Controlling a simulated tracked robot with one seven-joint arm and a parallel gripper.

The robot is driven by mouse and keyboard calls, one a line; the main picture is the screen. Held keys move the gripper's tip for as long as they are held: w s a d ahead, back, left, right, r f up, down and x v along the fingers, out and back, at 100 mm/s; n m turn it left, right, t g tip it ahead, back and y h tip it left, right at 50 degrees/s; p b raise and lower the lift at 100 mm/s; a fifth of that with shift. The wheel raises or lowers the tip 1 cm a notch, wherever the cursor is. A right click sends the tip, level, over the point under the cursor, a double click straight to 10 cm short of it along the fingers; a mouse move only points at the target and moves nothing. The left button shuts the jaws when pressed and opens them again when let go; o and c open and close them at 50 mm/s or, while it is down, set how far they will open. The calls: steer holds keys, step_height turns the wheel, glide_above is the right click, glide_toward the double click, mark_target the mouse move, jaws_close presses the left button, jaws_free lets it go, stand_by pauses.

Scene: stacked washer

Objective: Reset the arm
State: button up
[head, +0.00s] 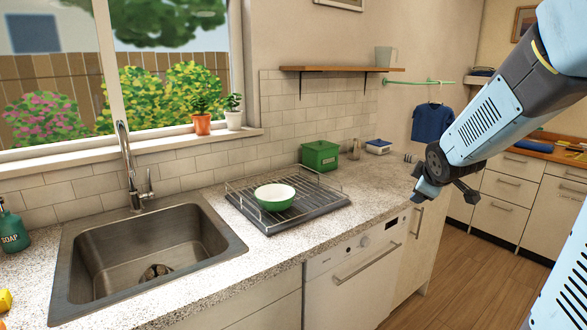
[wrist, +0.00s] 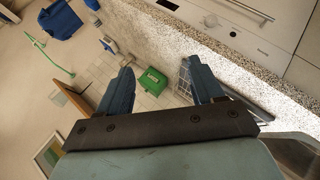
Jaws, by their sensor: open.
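My arm reaches in from the right in the head view. My gripper (head: 436,192) hangs in the air near the right end of the counter, in front of the cabinets. In the wrist view my gripper (wrist: 163,88) is open, with its two blue fingers apart and nothing between them. The green box behind the gap stands on the counter, well beyond the fingertips.
The granite counter (head: 232,270) holds a sink (head: 215,238), a dish rack (head: 325,203) with a green bowl (head: 273,195), and a green box (head: 320,155). A dishwasher (head: 350,285) is below. A wall shelf (head: 340,69) and blue shirt (head: 432,122) are behind. The wooden floor (head: 455,270) is clear.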

steer(key=s+a+r+m+g, duration=0.1)
steer(key=s+a+m, duration=0.2)
steer(key=s, duration=0.5)
steer(key=s+a+r+m+g+y, duration=0.1)
steer(key=s+a+r+m+g, duration=0.1)
steer(key=s, duration=0.7)
steer(key=s+a+r+m+g+y, duration=0.1)
steer(key=s+a+m, duration=0.4)
steer(key=s, duration=0.4)
steer(key=shift+r+m, duration=0.3)
steer(key=shift+c, duration=0.2)
